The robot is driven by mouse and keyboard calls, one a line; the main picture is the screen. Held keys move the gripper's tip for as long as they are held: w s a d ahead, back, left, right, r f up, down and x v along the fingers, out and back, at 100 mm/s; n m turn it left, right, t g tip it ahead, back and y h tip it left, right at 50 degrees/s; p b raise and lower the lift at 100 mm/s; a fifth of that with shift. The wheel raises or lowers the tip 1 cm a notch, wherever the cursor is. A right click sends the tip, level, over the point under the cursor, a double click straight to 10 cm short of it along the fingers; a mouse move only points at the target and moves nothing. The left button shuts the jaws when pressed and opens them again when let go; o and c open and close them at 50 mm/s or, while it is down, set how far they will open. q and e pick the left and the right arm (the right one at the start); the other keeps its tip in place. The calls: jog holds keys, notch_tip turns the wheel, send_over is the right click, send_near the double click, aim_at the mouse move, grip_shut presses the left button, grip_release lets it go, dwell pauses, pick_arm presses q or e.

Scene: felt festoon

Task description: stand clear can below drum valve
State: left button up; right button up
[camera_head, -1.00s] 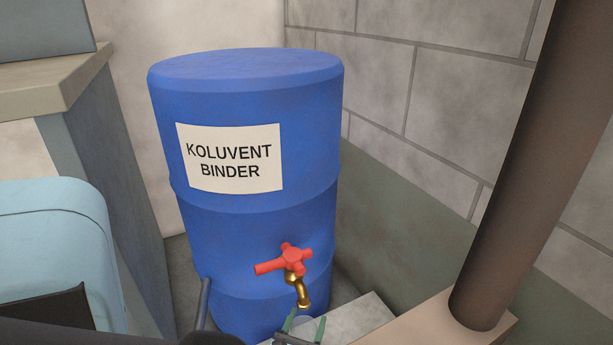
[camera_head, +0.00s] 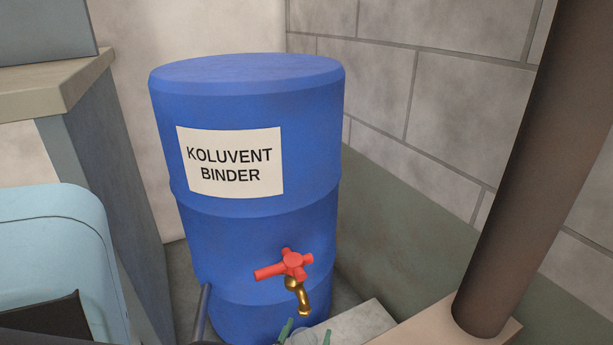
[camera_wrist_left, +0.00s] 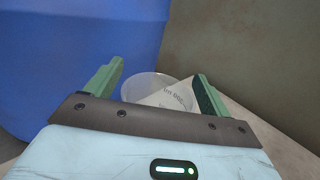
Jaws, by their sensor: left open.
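The blue drum (camera_head: 240,235), labelled KOLUVENT BINDER, stands upright in the corner. Its valve has a red handle (camera_head: 291,263) and a brass spout (camera_head: 302,298) pointing down. My left gripper (camera_head: 306,332) is at the bottom edge of the head view, below the spout. In the left wrist view my left gripper (camera_wrist_left: 158,72) is open, its green fingers either side of the clear can (camera_wrist_left: 150,83). The can is see-through and round-rimmed, with its lower part hidden by the gripper body. Dark printing shows at the can. My right gripper is out of view.
A pale block (camera_head: 362,322) lies right of my left gripper, beside the drum. A dark brown pipe (camera_head: 525,170) rises at the right from a tan base. A counter (camera_head: 50,85) stands at the left.

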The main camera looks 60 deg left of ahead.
pick_arm(q)
jog(key=p+v, duration=0.3)
jog(key=v, duration=0.9)
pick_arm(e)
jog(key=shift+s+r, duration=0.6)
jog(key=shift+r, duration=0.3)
pick_arm(q)
jog(key=shift+r, duration=0.15)
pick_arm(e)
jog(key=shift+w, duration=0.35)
